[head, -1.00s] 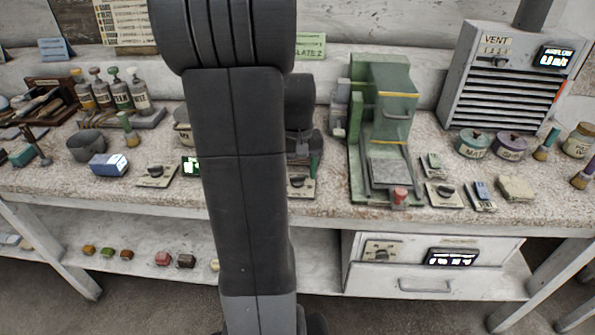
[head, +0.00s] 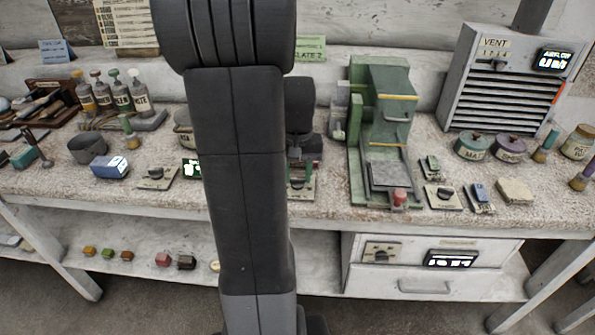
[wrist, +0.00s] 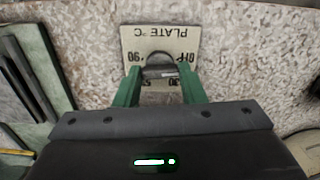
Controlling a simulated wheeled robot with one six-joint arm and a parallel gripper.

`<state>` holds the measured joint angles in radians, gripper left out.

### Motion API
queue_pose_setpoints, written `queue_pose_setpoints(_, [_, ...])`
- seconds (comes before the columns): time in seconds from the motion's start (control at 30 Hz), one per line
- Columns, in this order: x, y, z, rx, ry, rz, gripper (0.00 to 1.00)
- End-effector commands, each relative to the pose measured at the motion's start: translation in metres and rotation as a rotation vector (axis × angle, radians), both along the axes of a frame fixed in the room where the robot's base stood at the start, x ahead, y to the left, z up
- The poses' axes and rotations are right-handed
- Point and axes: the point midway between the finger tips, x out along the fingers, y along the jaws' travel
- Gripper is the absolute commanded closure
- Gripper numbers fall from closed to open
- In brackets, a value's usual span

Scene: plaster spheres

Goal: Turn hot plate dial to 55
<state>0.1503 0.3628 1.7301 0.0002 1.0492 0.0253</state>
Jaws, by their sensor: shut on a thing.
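The hot plate dial (wrist: 159,59) is a dark round knob on a cream panel marked "PLATE °C" (wrist: 188,38), upside down in the wrist view. "OFF", "90" and "30" can be read around it; other marks are hidden by the knob and fingers. My gripper (wrist: 161,76) has its green fingers on either side of the dial, shut on it. In the head view my gripper (head: 301,168) is over the same panel (head: 301,194), which is partly covered. The exact dial setting cannot be told.
My arm blocks the middle of the head view, including part of a lit green display (head: 191,168). A green press-like machine (head: 356,165) stands just right of my gripper. Another dial panel (head: 156,178) lies to the left. Speckled bench top lies around.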

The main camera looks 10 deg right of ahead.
Motion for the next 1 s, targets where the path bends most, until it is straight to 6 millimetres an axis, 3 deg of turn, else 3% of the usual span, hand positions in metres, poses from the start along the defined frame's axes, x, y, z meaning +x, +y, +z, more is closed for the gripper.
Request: queue_pose_setpoints(1.0, [0.001,-0.0001,0.0017,-0.001,-0.003,-0.948,0.86])
